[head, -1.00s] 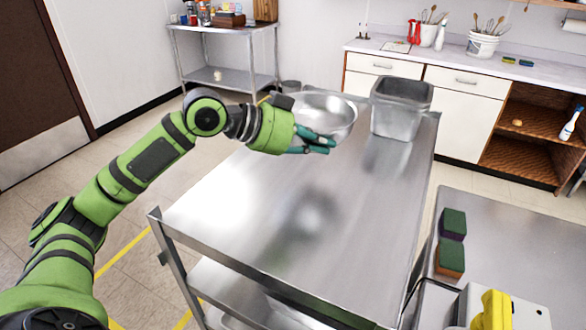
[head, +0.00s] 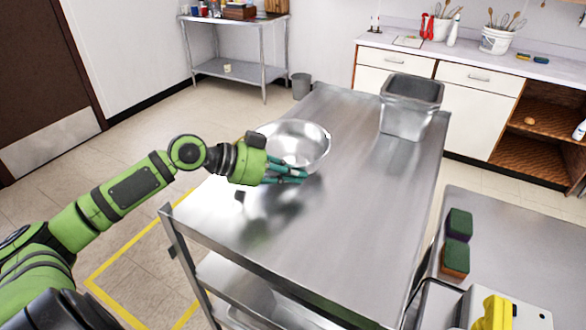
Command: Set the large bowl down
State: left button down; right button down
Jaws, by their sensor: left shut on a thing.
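The large bowl (head: 303,140) is a shiny metal bowl, tilted a little toward me, over the left part of the steel cart top (head: 350,200). My left gripper (head: 292,174) is shut on the bowl's near side, its teal fingers at the rim and wall. A dark reflection of bowl and gripper shows on the cart top in front of them. I cannot tell whether the bowl's underside touches the top. My right gripper is out of view.
A deep steel container (head: 408,108) stands at the cart's far right corner. The cart top's middle and near part are clear. Two sponges (head: 457,240) lie on the steel counter (head: 520,235) at right. A grey bin (head: 301,86) stands on the floor behind.

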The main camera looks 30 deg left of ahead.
pick_arm(q)
jog(key=shift+f, duration=0.2)
jog(key=c, duration=1.3)
grip_release()
jog(key=shift+c, duration=0.2)
jog(key=shift+r, duration=0.2)
jog(key=shift+s+a+b, duration=0.3)
jog(key=shift+a+b, duration=0.05)
jog(key=shift+b, duration=0.1)
jog(key=b+v, duration=0.4)
jog(key=v, duration=0.6)
jog(key=shift+r, duration=0.1)
jog(key=shift+s+a+r, duration=0.3)
jog(key=shift+s+a, duration=0.05)
